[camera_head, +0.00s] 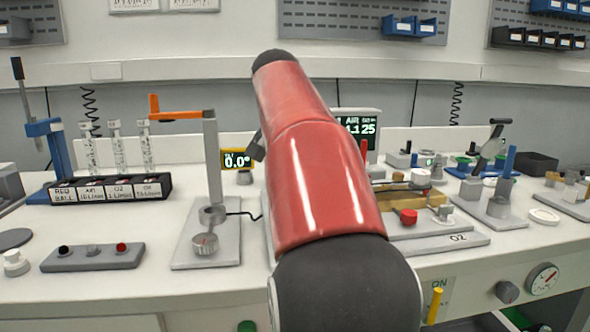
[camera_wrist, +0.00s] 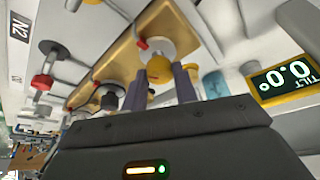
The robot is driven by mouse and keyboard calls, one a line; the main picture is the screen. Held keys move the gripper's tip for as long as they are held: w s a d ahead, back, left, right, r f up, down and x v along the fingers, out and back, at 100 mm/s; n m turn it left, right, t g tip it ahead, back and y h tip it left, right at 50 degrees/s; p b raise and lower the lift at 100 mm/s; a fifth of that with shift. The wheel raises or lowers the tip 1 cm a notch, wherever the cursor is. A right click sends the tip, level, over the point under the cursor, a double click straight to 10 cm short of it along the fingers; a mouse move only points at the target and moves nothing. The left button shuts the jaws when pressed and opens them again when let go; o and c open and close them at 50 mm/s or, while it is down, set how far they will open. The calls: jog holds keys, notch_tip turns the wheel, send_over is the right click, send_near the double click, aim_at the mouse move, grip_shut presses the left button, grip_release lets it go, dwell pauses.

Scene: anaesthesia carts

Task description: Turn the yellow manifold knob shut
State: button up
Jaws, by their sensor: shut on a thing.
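The yellow manifold knob (camera_wrist: 161,67) shows in the wrist view, in front of a pale round fitting on the brass manifold block (camera_wrist: 124,60). My gripper (camera_wrist: 161,80) has its two dark fingers on either side of the yellow knob, shut on it. The fingers hide part of the knob, and its exact turn angle is hard to read. In the head view my arm hides the knob and my gripper; only the right end of the brass block (camera_head: 436,197) shows there.
A red knob (camera_head: 408,216) and a white knob (camera_head: 420,176) are near the block. A tilt display reading 0.0° (camera_head: 236,160) stands left of my arm. A post with an orange lever (camera_head: 178,115) stands further left. A gauge (camera_head: 542,278) is on the bench front.

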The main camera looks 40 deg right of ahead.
jog(key=m+g, duration=0.1)
jog(key=m, duration=0.1)
jog(key=m+g, duration=0.1)
jog(key=m, duration=0.2)
jog(key=shift+w+h, duration=0.2)
jog(key=shift+h, duration=0.1)
jog(key=shift+m, duration=0.4)
jog(key=o, duration=1)
jog(key=shift+c, duration=0.2)
jog(key=v, duration=0.7)
jog(key=shift+a+r, duration=0.2)
jog(key=shift+r, duration=0.2)
